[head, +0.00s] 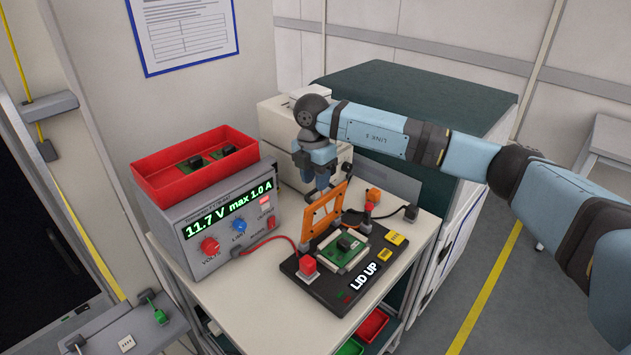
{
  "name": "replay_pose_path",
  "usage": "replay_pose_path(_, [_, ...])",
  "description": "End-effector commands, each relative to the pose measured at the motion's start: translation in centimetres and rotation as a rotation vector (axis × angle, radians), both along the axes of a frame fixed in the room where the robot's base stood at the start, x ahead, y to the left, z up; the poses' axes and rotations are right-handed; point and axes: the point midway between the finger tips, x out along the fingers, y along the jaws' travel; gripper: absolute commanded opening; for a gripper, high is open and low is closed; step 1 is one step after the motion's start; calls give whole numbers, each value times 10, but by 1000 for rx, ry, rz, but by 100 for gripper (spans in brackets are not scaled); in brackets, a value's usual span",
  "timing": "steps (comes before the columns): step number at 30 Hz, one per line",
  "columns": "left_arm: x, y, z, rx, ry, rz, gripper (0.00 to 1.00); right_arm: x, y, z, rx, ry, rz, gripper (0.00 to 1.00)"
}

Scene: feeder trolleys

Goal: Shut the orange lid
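The orange lid (308,229) is a frame standing upright at the back left of a black test fixture (318,289). A green circuit board (343,250) sits in the fixture in front of the lid. A label on the fixture reads "LID UP". My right gripper (322,188) points down at the lid's upper edge, close behind or above it. Its fingertips are small and partly hidden, so I cannot tell whether they touch the lid or how far they are apart. My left gripper is out of view.
A grey power supply (219,246) reading "11.7 V max 1.0 A" stands left of the fixture, with a red bin (160,185) of boards on top. A red cable (262,244) runs to the fixture. A small orange-topped block (373,196) stands behind it.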

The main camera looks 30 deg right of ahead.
Motion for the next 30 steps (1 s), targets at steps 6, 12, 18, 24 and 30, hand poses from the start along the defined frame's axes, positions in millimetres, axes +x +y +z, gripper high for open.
replay_pose_path(6, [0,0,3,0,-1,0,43,-1,0,-15,0,-1,0,37])
replay_pose_path(12, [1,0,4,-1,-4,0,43,-1,0,-16,0,-1,0,37])
replay_pose_path(18, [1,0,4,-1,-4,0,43,-1,0,-16,0,-1,0,7])
replay_pose_path(24, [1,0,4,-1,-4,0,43,-1,0,-16,0,-1,0,0])
replay_pose_path(30, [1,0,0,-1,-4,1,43,2,-1,-17,5,-14,0,0])
